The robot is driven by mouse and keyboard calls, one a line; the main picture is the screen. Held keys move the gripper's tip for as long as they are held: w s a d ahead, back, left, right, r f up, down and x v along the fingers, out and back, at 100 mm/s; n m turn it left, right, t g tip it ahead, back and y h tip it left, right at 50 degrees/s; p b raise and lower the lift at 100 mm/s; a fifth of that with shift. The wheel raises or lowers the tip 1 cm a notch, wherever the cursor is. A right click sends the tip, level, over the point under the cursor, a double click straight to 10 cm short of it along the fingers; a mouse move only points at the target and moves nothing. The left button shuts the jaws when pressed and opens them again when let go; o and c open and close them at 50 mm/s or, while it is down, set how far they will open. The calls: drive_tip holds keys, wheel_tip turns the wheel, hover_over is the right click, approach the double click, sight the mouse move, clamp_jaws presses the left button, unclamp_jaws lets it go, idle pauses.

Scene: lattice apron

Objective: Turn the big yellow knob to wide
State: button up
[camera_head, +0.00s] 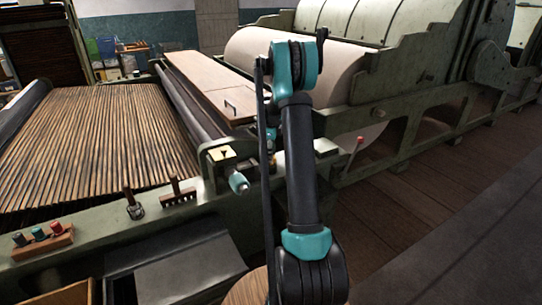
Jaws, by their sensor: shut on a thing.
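A small pale yellow piece (222,153) with a dark mark on it sits on top of the green machine housing, left of my arm. I cannot tell whether it is the big yellow knob or a plate near it. No wide mark can be read. My arm rises through the middle of the view and folds back down behind its own link. The fingers of my gripper are hidden behind the arm, so what they touch does not show. A teal cylinder with a grey end (238,183) sticks out just below the yellow piece; I cannot tell whether it is mine.
A slatted wooden apron (95,150) lies at the left. A red-tipped lever (360,140) stands right of my arm. Colored buttons (40,235) sit on the front left rail. A large pale roller (290,65) is behind. The wooden floor at right is clear.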

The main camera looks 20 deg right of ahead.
drive_tip(key=n, duration=0.8)
drive_tip(key=shift+n, duration=0.4)
drive_tip(key=n, duration=0.3)
drive_tip(key=shift+n, duration=0.3)
drive_tip(key=n, duration=0.4)
drive_tip(key=shift+n, duration=0.3)
drive_tip(key=n, duration=0.4)
drive_tip(key=shift+n, duration=0.3)
drive_tip(key=n, duration=0.3)
drive_tip(key=shift+n, duration=0.3)
drive_tip(key=n, duration=0.4)
drive_tip(key=shift+n, duration=2.1)
